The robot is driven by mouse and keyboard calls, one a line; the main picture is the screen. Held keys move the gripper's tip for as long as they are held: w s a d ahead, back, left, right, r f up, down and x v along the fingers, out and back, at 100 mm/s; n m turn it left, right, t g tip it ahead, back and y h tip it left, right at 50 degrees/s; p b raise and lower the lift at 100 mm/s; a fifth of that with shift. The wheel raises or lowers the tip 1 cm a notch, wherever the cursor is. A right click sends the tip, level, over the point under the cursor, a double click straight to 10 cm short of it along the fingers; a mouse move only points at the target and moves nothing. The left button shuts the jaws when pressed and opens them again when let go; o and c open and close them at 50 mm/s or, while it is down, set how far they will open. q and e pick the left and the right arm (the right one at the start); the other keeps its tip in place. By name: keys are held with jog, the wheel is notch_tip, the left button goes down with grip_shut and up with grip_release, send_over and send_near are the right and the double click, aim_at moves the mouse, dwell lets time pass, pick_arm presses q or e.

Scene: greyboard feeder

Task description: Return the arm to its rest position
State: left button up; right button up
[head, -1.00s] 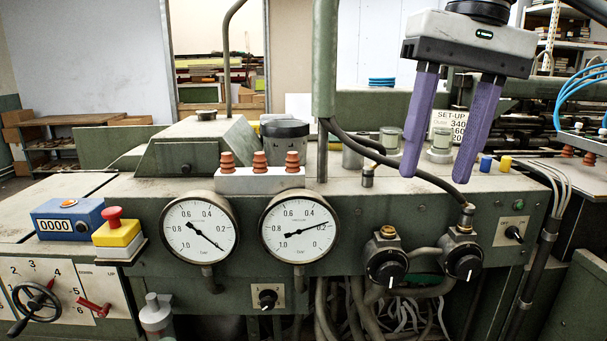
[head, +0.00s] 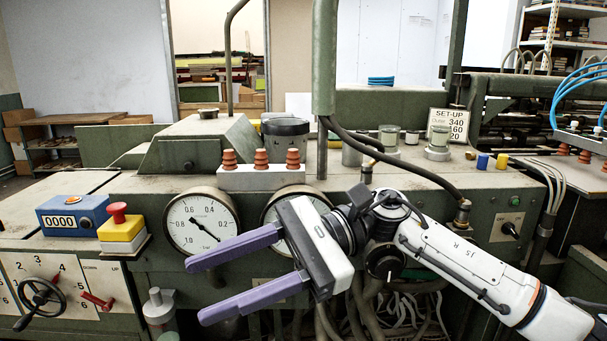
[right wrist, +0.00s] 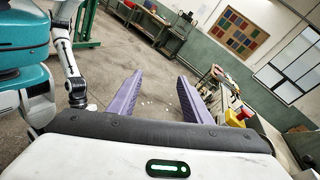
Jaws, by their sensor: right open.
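My right gripper (head: 240,272) is in front of the machine's front panel in the head view, with its two purple fingers pointing left. The fingers are spread apart and nothing is between them. My right arm comes in from the lower right and covers most of the right gauge (head: 290,205) and part of the two black knobs' area. In the right wrist view the open fingers (right wrist: 160,98) point out over the floor. My left gripper is not in the head view.
A green post (head: 325,60) and a black hose stand above. A set-up sign (head: 448,124) stands behind.

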jog(key=w+d+f+m+t+y, duration=0.1)
jog(key=w+f+m+t+y, duration=0.25)
jog(key=m+t, duration=0.6)
jog(key=w+d+f+m+t+y, duration=0.1)
jog(key=w+f+m+t+y, duration=0.25)
jog(key=m, duration=1.15)
jog(key=d+f+m+t+h, duration=0.55)
jog(key=f+m, duration=0.35)
jog(key=m, duration=0.2)
jog(key=d+f+m+t+h, duration=0.6)
jog(key=f+m, duration=0.3)
jog(key=m, duration=0.3)
jog(key=s+d+f+m+g+h, duration=0.4)
jog(key=s+d+f+m, duration=0.2)
jog(key=s+f, duration=0.4)
jog(key=s+d+f+m+g+h, duration=0.4)
jog(key=s+d+f+m, duration=0.3)
jog(key=s+f, duration=0.4)
notch_tip(320, 180, down, 3)
jog(key=shift+s+r+m+g, duration=0.1)
jog(key=shift+s+m+g, duration=0.2)
jog(key=shift+g, duration=0.45)
